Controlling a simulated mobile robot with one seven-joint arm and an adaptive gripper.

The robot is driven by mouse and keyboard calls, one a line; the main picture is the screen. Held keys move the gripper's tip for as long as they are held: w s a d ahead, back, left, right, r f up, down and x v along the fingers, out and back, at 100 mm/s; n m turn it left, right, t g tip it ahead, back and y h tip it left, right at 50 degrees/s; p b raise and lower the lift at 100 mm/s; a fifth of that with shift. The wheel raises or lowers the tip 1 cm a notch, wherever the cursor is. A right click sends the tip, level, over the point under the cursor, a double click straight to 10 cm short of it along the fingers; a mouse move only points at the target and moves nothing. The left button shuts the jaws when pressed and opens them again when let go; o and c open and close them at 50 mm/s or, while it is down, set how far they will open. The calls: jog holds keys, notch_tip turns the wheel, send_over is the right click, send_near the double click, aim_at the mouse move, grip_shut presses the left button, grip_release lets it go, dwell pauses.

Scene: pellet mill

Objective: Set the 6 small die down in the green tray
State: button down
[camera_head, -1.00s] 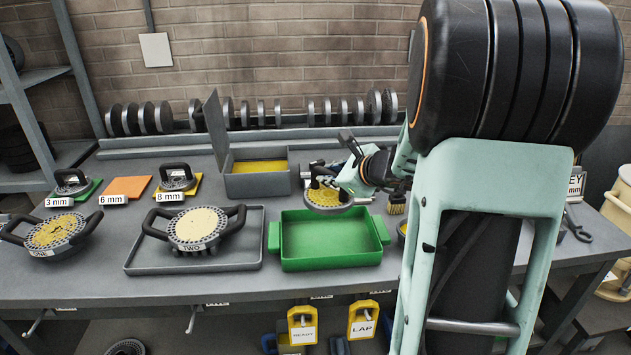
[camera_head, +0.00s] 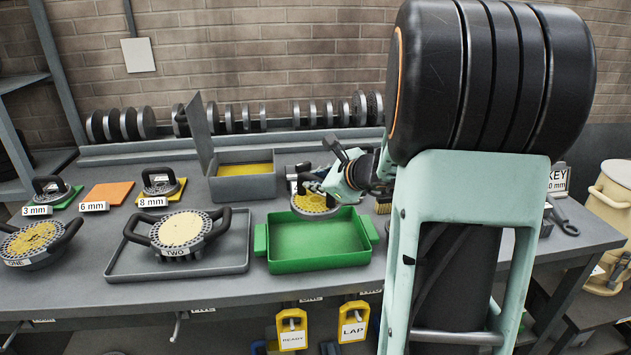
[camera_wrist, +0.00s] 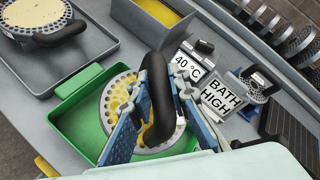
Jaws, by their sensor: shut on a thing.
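The small die (camera_head: 314,203) is a round disc with a yellowish, perforated face and a black arched handle. My gripper (camera_head: 334,180) is shut on that handle and holds the die near the back rim of the green tray (camera_head: 318,266). In the wrist view, the blue fingers of my gripper (camera_wrist: 160,95) grip the black handle. The die (camera_wrist: 118,98) appears over the green tray (camera_wrist: 78,128) and covers part of its floor. The exact height of the die above the tray is hard to tell. The visible tray floor is empty.
An orange mat (camera_head: 107,193) with a 6 mm label is bare. Small dies sit on the 3 mm and 8 mm mats. A large die marked TWO (camera_head: 180,232) rests in a grey tray left of the green tray. A grey box (camera_head: 243,184) stands behind.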

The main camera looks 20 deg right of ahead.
aim_at(316, 200)
jog(key=shift+f+b, duration=2.3)
jog(key=shift+b, duration=0.25)
jog(key=shift+f+b, duration=0.65)
jog(key=shift+b, duration=0.2)
jog(key=shift+f+b, duration=0.55)
jog(key=shift+b, duration=0.1)
jog(key=shift+f, duration=0.1)
jog(key=shift+f+b, duration=1.1)
jog(key=shift+b, duration=0.25)
jog(key=shift+f, duration=0.2)
jog(key=shift+f+b, duration=1.05)
jog(key=shift+b, duration=0.25)
jog(key=shift+f+b, duration=0.15)
jog(key=shift+b, duration=0.2)
